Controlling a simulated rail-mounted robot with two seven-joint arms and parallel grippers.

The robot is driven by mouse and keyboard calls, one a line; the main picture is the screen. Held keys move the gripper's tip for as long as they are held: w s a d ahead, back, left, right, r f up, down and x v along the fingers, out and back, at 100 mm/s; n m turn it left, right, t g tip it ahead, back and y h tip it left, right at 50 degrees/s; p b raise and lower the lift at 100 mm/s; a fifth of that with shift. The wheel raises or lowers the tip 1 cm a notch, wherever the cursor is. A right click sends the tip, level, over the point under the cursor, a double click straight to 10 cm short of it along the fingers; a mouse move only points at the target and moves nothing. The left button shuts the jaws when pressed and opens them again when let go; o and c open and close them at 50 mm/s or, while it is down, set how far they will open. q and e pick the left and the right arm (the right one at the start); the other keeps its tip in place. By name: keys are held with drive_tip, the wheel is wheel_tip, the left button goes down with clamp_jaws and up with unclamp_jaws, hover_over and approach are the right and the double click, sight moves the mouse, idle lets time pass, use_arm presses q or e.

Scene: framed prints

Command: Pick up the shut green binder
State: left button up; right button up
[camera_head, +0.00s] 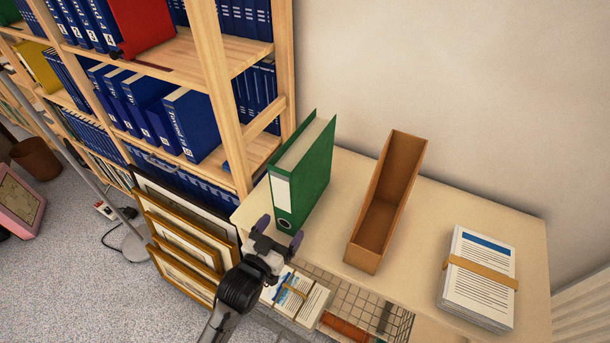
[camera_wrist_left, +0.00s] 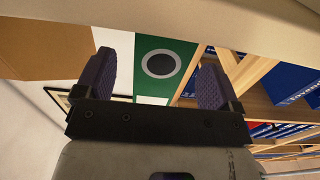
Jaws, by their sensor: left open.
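The shut green binder (camera_head: 308,172) stands upright at the left end of the shelf top, its spine with a white label and a round finger hole facing the front. My left gripper (camera_head: 279,231) is open just in front of the lower part of the spine. In the left wrist view the binder's green spine (camera_wrist_left: 181,50) and dark ring hole show beyond and between the open fingers (camera_wrist_left: 157,80). The fingers hold nothing. My right gripper is in neither view.
A brown open box (camera_head: 375,228) stands right of the binder on the pale shelf top (camera_head: 470,208). A banded paper stack (camera_head: 480,275) lies further right. A wooden bookcase (camera_head: 228,95) with blue binders stands close on the left. Framed prints (camera_head: 185,235) lean below it.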

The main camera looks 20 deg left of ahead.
sight(284, 224)
use_arm(q)
drive_tip(key=shift+w, duration=0.4)
drive_tip(key=w, duration=0.1)
drive_tip(key=w+b, duration=0.2)
drive_tip(key=shift+w+d, duration=0.15)
drive_tip(key=shift+d, duration=0.15)
drive_tip(key=shift+w+d+r, duration=0.1)
drive_tip(key=shift+w+d, duration=0.05)
drive_tip(key=shift+w, duration=0.35)
drive_tip(key=c, duration=1.4)
drive_tip(key=shift+o, duration=0.2)
drive_tip(key=shift+r, duration=0.1)
